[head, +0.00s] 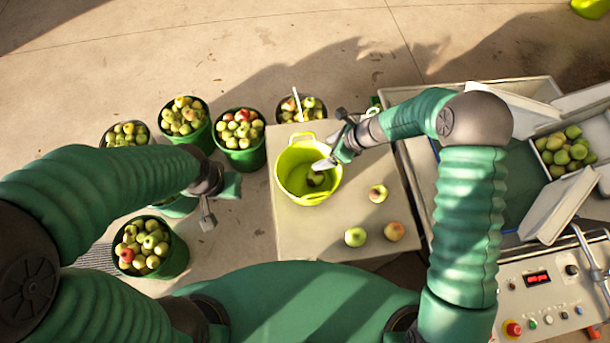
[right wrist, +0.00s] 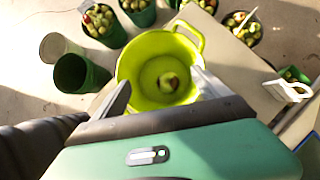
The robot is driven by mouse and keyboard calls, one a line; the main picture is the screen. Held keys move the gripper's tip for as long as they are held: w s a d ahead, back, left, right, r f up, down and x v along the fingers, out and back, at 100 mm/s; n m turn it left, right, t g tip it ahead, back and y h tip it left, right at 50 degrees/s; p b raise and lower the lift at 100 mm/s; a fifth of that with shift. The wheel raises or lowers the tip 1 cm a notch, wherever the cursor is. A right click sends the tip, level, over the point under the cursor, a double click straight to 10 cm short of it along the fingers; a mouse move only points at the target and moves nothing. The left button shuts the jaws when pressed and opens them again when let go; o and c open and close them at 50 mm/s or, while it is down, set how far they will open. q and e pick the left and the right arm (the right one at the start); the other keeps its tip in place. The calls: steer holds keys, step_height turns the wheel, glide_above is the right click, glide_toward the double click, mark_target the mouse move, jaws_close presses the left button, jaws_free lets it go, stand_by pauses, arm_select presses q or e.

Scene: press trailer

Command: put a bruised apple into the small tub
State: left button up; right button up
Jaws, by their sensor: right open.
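The small tub (head: 294,181) is a lime-yellow tub with handles, standing on a beige table. An apple with a dark patch lies inside it, seen in the right wrist view (right wrist: 168,83). My right gripper (head: 324,165) is over the tub's right rim, its fingers spread and empty, above the apple. Three more apples lie on the table to the right of and below the tub: a red-yellow one (head: 378,193), a green one (head: 355,237) and a reddish one (head: 394,231). My left gripper (head: 208,220) hangs left of the table; its fingers are too unclear to judge.
Several green buckets of apples (head: 240,141) stand on the floor left of and behind the table (head: 290,246). At the right is a machine with a bin of green apples (head: 566,151) and a control panel (head: 545,298). The table's lower left part is clear.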

arm_select(q)
steer(key=shift+d+f+b, duration=0.15)
steer(key=shift+f+b, duration=0.4)
steer(key=shift+f, duration=0.2)
arm_select(e)
steer(key=v, duration=1)
steer(key=shift+d, duration=0.2)
steer(key=shift+s+f, duration=0.1)
steer(key=shift+f, duration=0.05)
arm_select(q)
steer(key=s+b+x, duration=0.2)
steer(key=b+x, duration=0.8)
steer(key=shift+d+f+b, duration=0.2)
steer(key=shift+f+b, duration=0.15)
steer(key=shift+f, duration=0.1)
arm_select(e)
steer(key=s+d+f+n+h, duration=0.3)
steer(key=s+d+n, duration=0.2)
steer(key=s+n, duration=0.4)
steer(key=s+d+f+n+h, duration=0.3)
steer(key=s+d+n, duration=0.3)
steer(key=s+n, duration=0.3)
steer(key=f+n, duration=0.1)
steer(key=n, duration=0.3)
steer(key=shift+s+n, duration=0.15)
steer(key=shift+n, duration=0.15)
arm_select(q)
steer(key=shift+s, duration=0.25)
arm_select(e)
steer(key=shift+s+r, duration=0.1)
